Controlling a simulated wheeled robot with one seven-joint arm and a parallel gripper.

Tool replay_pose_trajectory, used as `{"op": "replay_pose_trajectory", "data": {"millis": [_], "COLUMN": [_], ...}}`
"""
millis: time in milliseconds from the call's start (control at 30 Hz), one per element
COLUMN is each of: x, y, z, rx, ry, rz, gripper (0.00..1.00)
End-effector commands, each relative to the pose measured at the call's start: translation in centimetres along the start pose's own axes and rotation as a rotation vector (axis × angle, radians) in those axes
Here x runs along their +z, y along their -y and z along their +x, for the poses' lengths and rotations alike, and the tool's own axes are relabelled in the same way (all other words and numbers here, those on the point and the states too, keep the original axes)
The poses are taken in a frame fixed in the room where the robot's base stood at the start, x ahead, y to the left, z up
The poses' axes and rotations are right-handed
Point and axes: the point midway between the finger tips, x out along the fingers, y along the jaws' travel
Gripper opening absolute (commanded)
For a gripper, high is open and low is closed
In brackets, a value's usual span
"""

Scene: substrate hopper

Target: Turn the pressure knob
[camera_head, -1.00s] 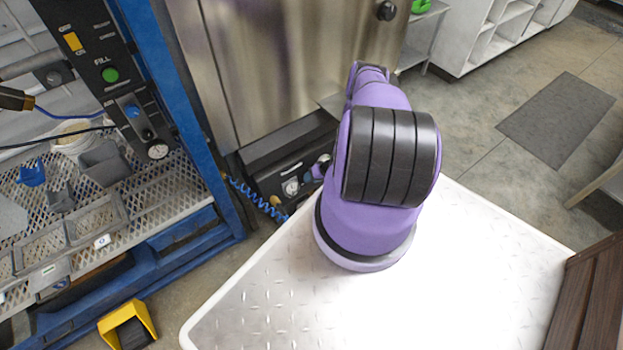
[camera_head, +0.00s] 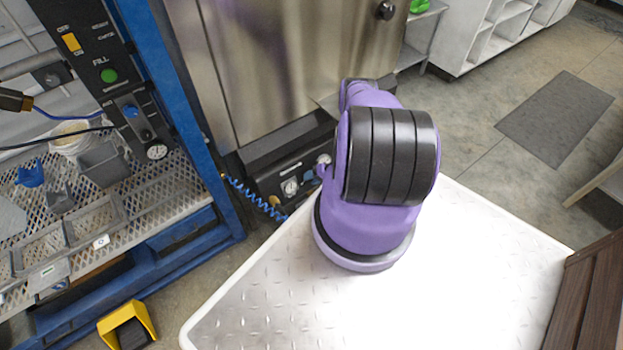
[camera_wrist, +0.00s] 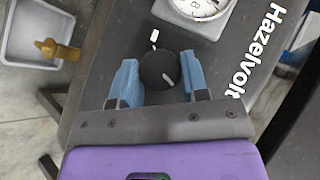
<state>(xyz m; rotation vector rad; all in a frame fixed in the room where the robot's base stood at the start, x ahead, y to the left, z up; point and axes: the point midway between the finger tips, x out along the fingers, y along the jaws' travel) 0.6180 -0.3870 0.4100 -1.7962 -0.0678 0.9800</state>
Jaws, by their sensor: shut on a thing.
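The pressure knob (camera_wrist: 157,70) is round and black with a short white line pointing to its lower right in the wrist view. My gripper (camera_wrist: 159,63) has its two blue fingers on either side of the knob and is shut on it. A small white mark (camera_wrist: 154,37) is on the dark panel (camera_wrist: 110,85) just above the knob. A round white gauge (camera_wrist: 200,5) is partly cut off at the top. In the head view the panel shows below the steel cabinet, while my arm hides the gripper and knob.
The steel cabinet (camera_head: 290,60) rises behind. A blue-framed rack (camera_head: 165,75) stands at left, with a yellow pedal guard (camera_head: 127,322) on the floor.

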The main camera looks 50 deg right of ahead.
Motion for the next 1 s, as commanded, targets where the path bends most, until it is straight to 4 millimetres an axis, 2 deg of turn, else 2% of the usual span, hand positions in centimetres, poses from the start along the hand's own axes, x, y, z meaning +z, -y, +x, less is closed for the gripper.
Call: {"op": "replay_pose_trajectory", "data": {"millis": [200, 233, 300, 333, 667, 767, 1000], "x": [0.1, 0.1, 0.1, 0.1, 0.0, 0.0, 0.0], "y": [-0.1, -0.1, -0.1, -0.1, 0.0, 0.0, 0.0], "z": [0.0, 0.0, 0.0, 0.0, -0.3, -1.3, -5.6], "rx": [0.003, 0.003, 0.003, 0.002, 0.002, 0.001, 0.003], "ry": [0.000, 0.000, 0.000, 0.000, 0.000, -0.001, 0.000], "rz": [0.001, 0.001, 0.001, 0.001, 0.000, 0.000, 0.001], "gripper": [0.18, 0.46, 0.62, 0.67, 0.67, 0.67, 0.67]}}
